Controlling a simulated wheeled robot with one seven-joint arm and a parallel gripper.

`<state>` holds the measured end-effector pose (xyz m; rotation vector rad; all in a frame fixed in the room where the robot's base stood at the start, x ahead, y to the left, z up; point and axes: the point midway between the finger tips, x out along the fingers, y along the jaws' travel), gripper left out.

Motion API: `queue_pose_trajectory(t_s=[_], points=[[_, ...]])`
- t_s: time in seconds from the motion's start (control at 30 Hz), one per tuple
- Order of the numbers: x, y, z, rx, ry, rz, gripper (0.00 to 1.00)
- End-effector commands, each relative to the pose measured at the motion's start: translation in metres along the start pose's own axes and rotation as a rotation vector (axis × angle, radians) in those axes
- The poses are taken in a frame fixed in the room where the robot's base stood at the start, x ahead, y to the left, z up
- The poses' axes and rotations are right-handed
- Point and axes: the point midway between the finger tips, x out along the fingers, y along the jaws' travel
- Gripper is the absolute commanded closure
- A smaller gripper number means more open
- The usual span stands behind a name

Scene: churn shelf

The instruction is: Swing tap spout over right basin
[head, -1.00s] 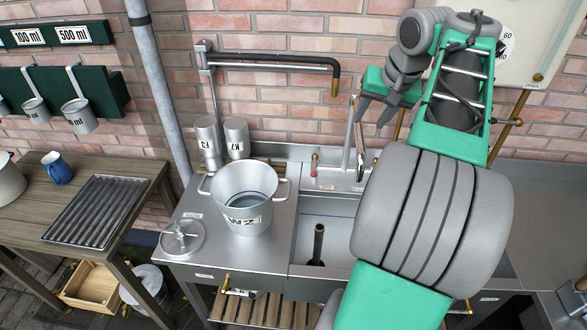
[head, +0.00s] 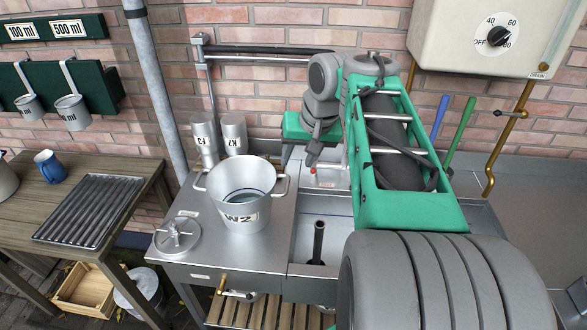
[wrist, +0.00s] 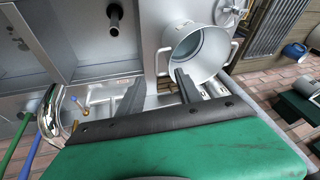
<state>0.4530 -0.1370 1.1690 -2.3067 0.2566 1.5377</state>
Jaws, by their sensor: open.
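The chrome tap spout (wrist: 48,112) shows as a curved pipe at the left of the wrist view. It lies to the left of my gripper (wrist: 160,78), apart from both fingers. In the head view, my arm hides most of the tap. My gripper (head: 312,148) is open and empty, behind the sink near the wall. The left basin (head: 304,238) holds an upright dark pipe. The right basin (wrist: 18,75) shows partly at the left edge of the wrist view; my arm covers it in the head view.
A black wall pipe (head: 265,50) runs behind my arm. Blue (head: 442,116) and green (head: 461,125) handles stand right of my arm.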

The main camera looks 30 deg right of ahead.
Motion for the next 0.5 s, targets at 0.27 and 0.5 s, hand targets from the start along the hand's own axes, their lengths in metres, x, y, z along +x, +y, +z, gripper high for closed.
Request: queue_pose_trajectory(t_s=[0.27, 0.5], points=[[0.0113, -0.0107, 0.0127, -0.025, -0.008, -0.002, 0.59], [0.0110, -0.0105, 0.0125, -0.024, -0.008, -0.002, 0.59]])
